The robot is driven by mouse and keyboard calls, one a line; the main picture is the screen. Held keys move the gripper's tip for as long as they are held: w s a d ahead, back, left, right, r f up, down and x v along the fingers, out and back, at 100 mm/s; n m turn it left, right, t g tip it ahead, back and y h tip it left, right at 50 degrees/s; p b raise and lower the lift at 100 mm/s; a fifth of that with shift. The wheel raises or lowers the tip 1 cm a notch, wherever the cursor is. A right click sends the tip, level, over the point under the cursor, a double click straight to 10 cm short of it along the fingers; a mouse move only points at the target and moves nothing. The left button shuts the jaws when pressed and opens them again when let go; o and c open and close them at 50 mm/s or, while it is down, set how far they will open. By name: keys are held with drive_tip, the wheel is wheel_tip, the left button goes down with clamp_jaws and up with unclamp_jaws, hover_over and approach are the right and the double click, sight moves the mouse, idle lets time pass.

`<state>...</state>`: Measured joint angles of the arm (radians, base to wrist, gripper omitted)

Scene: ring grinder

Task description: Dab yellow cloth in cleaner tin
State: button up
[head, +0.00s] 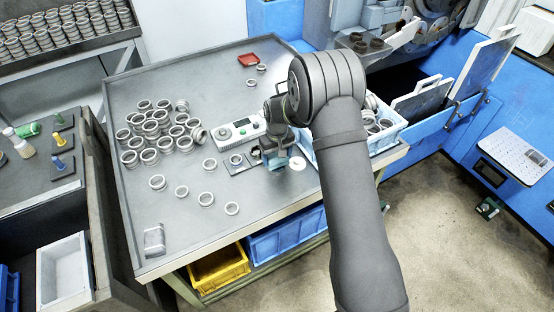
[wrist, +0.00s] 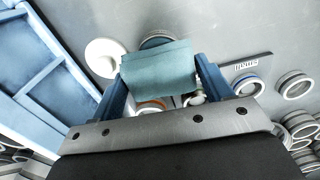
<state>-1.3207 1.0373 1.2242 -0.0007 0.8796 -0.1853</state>
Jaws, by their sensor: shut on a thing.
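My gripper (wrist: 160,82) is shut on a folded teal cloth (wrist: 157,67), held between its two blue fingers; the cloth looks teal, not yellow. In the head view my gripper (head: 275,150) is low over the front right part of the grey table. A round tin (wrist: 156,40) shows just beyond the cloth's upper edge, mostly hidden by it. I cannot tell whether the cloth touches the tin. A white disc (wrist: 103,57), perhaps a lid, lies left of the cloth; it also shows in the head view (head: 297,163). No yellow cloth is visible.
A white gauge box (head: 238,133) and a labelled plate with a ring (wrist: 246,85) are close to my gripper. Many loose metal rings (head: 155,128) cover the left of the table. A blue crate (head: 388,133) stands at right. A red tray (head: 248,60) lies at the back.

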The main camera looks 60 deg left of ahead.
drive_tip(key=shift+r, duration=2.4)
drive_tip(key=w+d+m, duration=0.1)
drive_tip(key=d, duration=0.2)
drive_tip(key=w+d+f+m, duration=0.1)
drive_tip(key=d, duration=0.2)
drive_tip(key=w+d+f+m, duration=0.1)
drive_tip(key=w+d, duration=0.1)
drive_tip(key=d, duration=0.1)
drive_tip(key=shift+f, duration=0.2)
drive_tip(key=w+d+f+m, duration=0.1)
drive_tip(key=w+d+m, duration=0.4)
drive_tip(key=w+d, duration=0.95)
drive_tip(key=w+d+m, duration=0.5)
drive_tip(key=w+d, duration=0.5)
drive_tip(key=d, duration=0.9)
drive_tip(key=w+d+r+m, duration=0.1)
drive_tip(key=w+d+m, duration=0.1)
drive_tip(key=d, duration=1.1)
drive_tip(key=w+d+m, duration=0.2)
drive_tip(key=w+d, duration=0.1)
drive_tip(key=d, duration=1)
drive_tip(key=a, duration=0.7)
drive_tip(key=shift+s, duration=0.25)
